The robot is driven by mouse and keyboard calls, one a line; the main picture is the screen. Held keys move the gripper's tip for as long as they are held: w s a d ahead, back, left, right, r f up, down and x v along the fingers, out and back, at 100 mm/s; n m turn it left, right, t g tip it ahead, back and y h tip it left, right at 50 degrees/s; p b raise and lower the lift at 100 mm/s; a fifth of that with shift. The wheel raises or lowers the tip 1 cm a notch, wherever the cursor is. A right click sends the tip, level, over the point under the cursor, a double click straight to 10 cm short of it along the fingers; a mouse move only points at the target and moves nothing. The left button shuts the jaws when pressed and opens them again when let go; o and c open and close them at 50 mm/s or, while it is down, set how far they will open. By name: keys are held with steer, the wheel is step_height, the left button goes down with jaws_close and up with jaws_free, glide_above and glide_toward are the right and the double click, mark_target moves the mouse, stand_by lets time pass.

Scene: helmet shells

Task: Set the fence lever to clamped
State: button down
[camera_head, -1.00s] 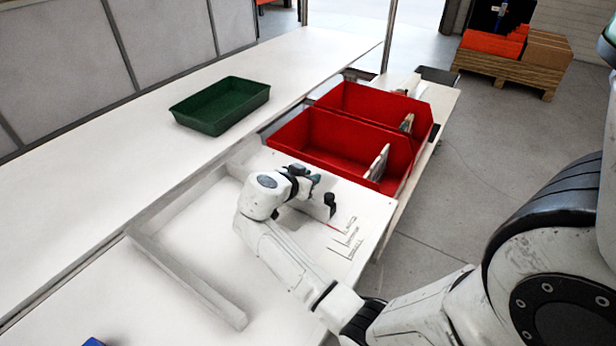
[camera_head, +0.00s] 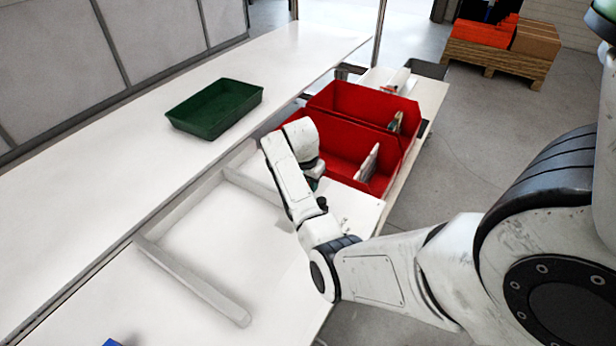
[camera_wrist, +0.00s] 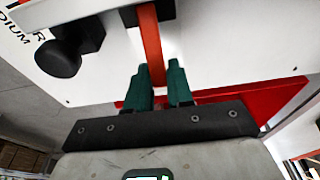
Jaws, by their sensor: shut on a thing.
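In the wrist view a red lever (camera_wrist: 151,48) hangs from a black mount (camera_wrist: 150,13) on a white panel. My gripper (camera_wrist: 160,82) has two green fingers shut on the lever's end part, one on each side. A black knob (camera_wrist: 60,58) sits on the same panel to the left of the lever. In the head view my wrist hides the lever, and only a bit of my gripper (camera_head: 312,184) shows beside the red bin. The black knob (camera_head: 322,203) shows just below it. I cannot read the lever's setting.
Two red bins (camera_head: 345,150) with upright dividers stand just beyond the white board. A green tray (camera_head: 215,108) lies on the long white bench. Raised white rails (camera_head: 190,280) cross the bench at left. Printed lettering (camera_wrist: 28,40) shows on the panel.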

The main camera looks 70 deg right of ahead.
steer(key=shift+d+f+t+y, duration=0.15)
steer(key=shift+f+y, duration=0.25)
steer(key=shift+y, duration=0.4)
steer(key=shift+d+f+t+y, duration=0.15)
steer(key=shift+f+y, duration=0.25)
steer(key=shift+y, duration=0.4)
steer(key=shift+f, duration=0.1)
steer(key=c, duration=1.1)
jaws_free()
steer(key=r, duration=0.7)
steer(key=d+r, duration=0.1)
steer(key=r, duration=0.2)
steer(key=shift+s+r+b, duration=0.15)
steer(key=shift+r+b, duration=0.2)
steer(key=shift+r, duration=0.05)
